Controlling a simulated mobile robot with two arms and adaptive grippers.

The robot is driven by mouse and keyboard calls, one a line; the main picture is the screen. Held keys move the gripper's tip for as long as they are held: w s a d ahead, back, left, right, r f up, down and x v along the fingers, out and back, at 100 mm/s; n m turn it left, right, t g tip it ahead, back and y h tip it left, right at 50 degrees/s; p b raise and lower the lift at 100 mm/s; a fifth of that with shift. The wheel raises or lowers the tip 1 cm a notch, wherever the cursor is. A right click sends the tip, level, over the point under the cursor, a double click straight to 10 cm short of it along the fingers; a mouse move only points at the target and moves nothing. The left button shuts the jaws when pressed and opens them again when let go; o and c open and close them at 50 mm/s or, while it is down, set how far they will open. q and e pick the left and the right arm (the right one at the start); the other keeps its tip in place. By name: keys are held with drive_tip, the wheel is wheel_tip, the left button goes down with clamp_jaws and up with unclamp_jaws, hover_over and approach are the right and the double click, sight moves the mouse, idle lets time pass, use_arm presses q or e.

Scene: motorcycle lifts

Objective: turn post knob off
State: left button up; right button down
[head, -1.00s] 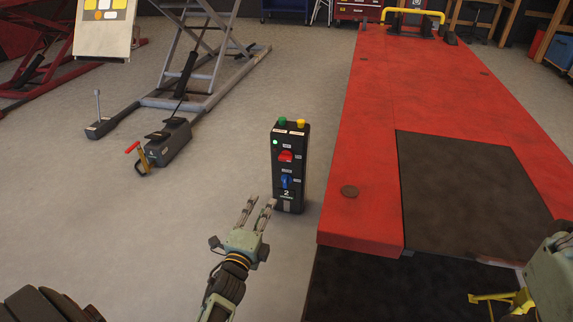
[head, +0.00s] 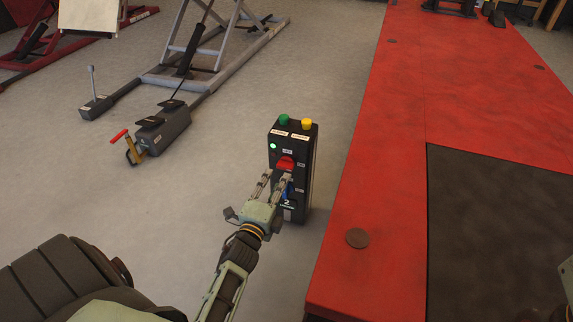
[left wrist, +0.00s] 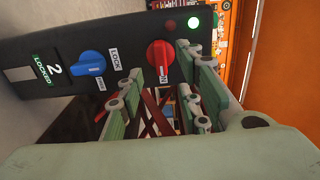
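The black control post (head: 309,190) stands upright on the floor left of the red lift. Its red knob (head: 286,163) is above a blue knob (head: 286,194), now partly hidden by my gripper. In the left wrist view the red knob (left wrist: 160,56) and blue knob (left wrist: 88,64) show clearly on the post's face, which lies sideways. My left gripper (head: 277,175) is open at the post's front, just below the red knob in the head view.
Green (head: 285,119) and yellow (head: 307,124) buttons top the post, and a green light (head: 273,146) is lit. The red lift platform (head: 380,170) stands close right. A grey pedal unit (head: 160,130) sits left. Floor between is clear.

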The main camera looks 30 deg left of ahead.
sight(284, 169)
use_arm(q)
drive_tip(key=b+x, duration=0.2)
drive_tip(key=x, duration=0.4)
drive_tip(key=shift+w+a, duration=0.1)
drive_tip(key=shift+w, duration=0.1)
clamp_jaws()
